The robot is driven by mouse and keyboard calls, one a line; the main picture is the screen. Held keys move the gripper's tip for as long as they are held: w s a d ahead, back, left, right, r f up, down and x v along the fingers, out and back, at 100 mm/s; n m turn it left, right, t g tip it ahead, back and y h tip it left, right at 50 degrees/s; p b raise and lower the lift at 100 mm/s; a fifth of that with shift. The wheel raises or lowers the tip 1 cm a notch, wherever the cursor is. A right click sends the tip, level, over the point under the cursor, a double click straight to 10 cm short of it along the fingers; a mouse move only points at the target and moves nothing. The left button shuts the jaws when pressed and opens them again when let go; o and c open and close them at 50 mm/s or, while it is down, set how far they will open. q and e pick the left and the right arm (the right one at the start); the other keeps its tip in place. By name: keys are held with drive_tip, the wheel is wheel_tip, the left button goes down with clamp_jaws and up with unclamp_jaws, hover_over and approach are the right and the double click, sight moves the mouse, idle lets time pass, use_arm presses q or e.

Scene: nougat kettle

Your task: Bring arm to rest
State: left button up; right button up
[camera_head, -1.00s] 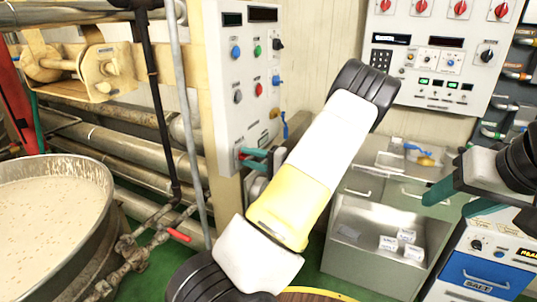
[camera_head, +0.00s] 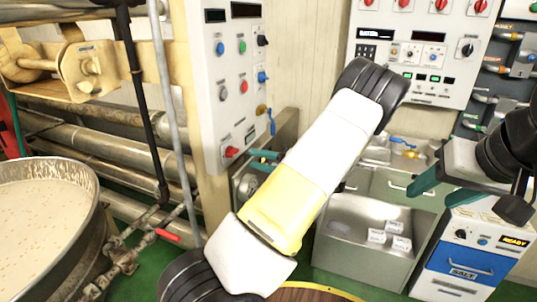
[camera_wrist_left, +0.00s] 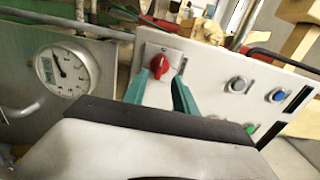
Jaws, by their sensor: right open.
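My left gripper (camera_head: 265,159) is beside the lower part of a grey control panel (camera_head: 228,85), partly hidden behind my own white and yellow arm. In the left wrist view its two teal fingers (camera_wrist_left: 159,78) are spread with nothing between them. A red knob (camera_head: 231,152) on the panel lies just beyond the fingertips, apart from them; it also shows in the left wrist view (camera_wrist_left: 160,66). My right gripper (camera_head: 442,186) is at the right, its teal fingers apart and empty, in front of the cabinets.
A large kettle (camera_head: 100,210) of pale mix stands at the left, with pipes behind it. A red-handled valve (camera_head: 167,237) is near it. A dial gauge (camera_wrist_left: 66,72) shows in the wrist view.

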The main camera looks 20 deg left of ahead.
idle(0.3)
use_arm(q)
drive_tip(key=s+r+n+g+h, duration=0.2)
drive_tip(key=s+g+h, duration=0.2)
drive_tip(key=s+h, duration=0.75)
drive_tip(key=s+d+r+m+t+h, duration=0.1)
drive_tip(key=s+d+r+t+h, duration=0.7)
drive_tip(key=s+d+r, duration=0.5)
drive_tip(key=shift+d+r+m+t+h, duration=0.3)
drive_tip(key=shift+r+m+h, duration=0.05)
drive_tip(key=shift+r+m, duration=0.1)
